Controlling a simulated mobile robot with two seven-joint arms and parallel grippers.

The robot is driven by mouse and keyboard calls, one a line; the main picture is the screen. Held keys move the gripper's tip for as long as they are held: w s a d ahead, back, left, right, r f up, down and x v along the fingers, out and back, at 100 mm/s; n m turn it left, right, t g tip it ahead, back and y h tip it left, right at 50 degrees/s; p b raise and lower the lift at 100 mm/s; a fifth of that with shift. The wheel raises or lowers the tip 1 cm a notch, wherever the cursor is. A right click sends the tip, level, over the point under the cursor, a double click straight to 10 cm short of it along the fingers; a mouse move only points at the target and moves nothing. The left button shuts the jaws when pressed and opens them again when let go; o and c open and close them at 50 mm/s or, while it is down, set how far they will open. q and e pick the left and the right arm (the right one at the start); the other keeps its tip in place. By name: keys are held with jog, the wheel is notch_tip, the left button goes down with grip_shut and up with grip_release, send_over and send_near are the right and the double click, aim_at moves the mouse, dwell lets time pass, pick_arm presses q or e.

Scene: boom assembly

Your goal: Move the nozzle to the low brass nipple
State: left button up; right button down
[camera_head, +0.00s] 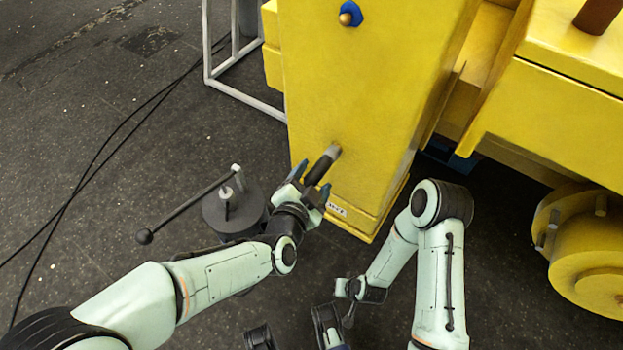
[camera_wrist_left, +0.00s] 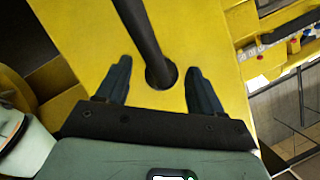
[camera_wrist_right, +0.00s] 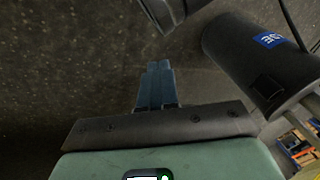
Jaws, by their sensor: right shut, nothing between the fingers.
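A dark rod with a grey end (camera_head: 329,156), which could be the nozzle, stands against the low part of the yellow boom (camera_head: 365,100). The same rod (camera_wrist_left: 142,30) shows in the left wrist view, where its end meets a dark round spot on the yellow face. My left gripper (camera_head: 312,181) is around the rod in the head view; its blue fingers (camera_wrist_left: 160,68) are apart and not visibly touching it. A blue fitting with a brass tip (camera_head: 348,14) sits high on the boom. No low brass nipple shows clearly. My right gripper (camera_wrist_right: 158,64) is shut and empty.
A dark grey drum (camera_head: 233,212) with a ball-ended lever (camera_head: 190,208) stands left of my left gripper. A yellow wheel (camera_head: 590,255) is at the right. Dark floor lies open at the left.

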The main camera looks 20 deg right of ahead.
pick_arm(q)
jog(key=v, duration=1.3)
jog(key=shift+a, duration=0.2)
pick_arm(e)
jog(key=shift+s+a+r+g, duration=0.15)
jog(key=shift+s+a, duration=0.1)
jog(key=shift+s, duration=0.25)
jog(key=shift+s+a+r+g, duration=0.15)
jog(key=shift+s+a, duration=0.1)
jog(key=shift+s, duration=0.2)
pick_arm(q)
jog(key=shift+s, duration=0.1)
pick_arm(e)
jog(key=shift+f, duration=0.1)
